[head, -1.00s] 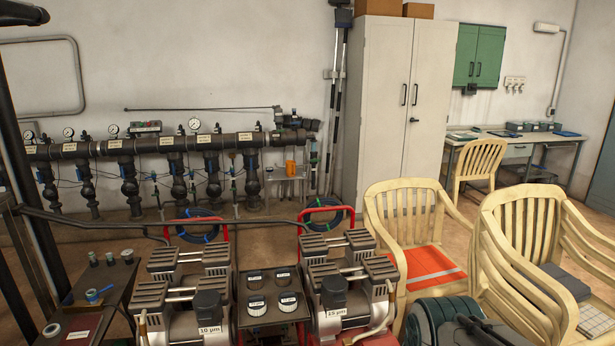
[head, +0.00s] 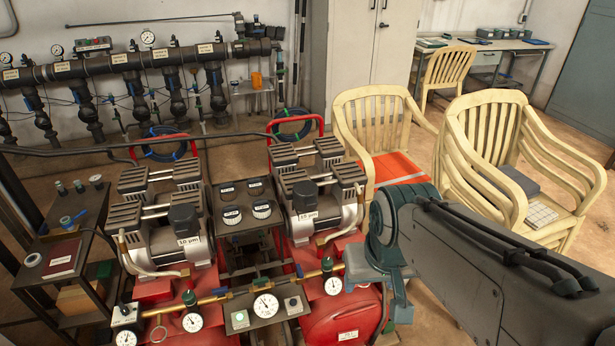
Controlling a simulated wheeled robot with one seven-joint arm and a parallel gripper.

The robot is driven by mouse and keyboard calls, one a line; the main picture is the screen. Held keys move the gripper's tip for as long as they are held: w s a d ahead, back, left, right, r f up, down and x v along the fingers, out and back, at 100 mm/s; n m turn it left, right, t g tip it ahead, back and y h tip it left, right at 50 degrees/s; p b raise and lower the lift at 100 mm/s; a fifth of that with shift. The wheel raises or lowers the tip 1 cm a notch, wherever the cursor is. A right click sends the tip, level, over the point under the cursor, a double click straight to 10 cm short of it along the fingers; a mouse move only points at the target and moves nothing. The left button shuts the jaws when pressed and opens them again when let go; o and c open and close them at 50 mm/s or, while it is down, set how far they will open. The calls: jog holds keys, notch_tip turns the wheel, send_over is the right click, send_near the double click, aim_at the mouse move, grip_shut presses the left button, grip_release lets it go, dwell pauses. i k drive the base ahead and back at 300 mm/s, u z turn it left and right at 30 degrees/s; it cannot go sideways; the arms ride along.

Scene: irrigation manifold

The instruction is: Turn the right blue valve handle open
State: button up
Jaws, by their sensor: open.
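I cannot make out a blue valve handle for certain in the head view. A dark pipe manifold (head: 90,68) with gauges and several downpipes runs along the back wall at the left; the small fittings on its thin risers are too small to tell apart. Closer, a brass pipe (head: 222,294) with gauges and green knobs runs across the front of the compressors. My gripper (head: 380,285) is at the end of my arm, right of this pipe's right end, apart from the back manifold. Its fingers are hard to make out, and nothing shows held in it.
Two red compressors (head: 185,245) stand in front, with coiled blue hoses (head: 170,145) behind them. A dark cart (head: 85,240) is at the left. Cream chairs (head: 525,165) crowd the right. Bare floor (head: 235,142) shows between the compressors and the back manifold.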

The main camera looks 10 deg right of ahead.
aim_at(299, 272)
jog(key=u, duration=0.55)
jog(key=k, duration=1.3)
jog(key=z, duration=0.1)
jog(key=i, duration=0.8)
jog(key=z, duration=0.05)
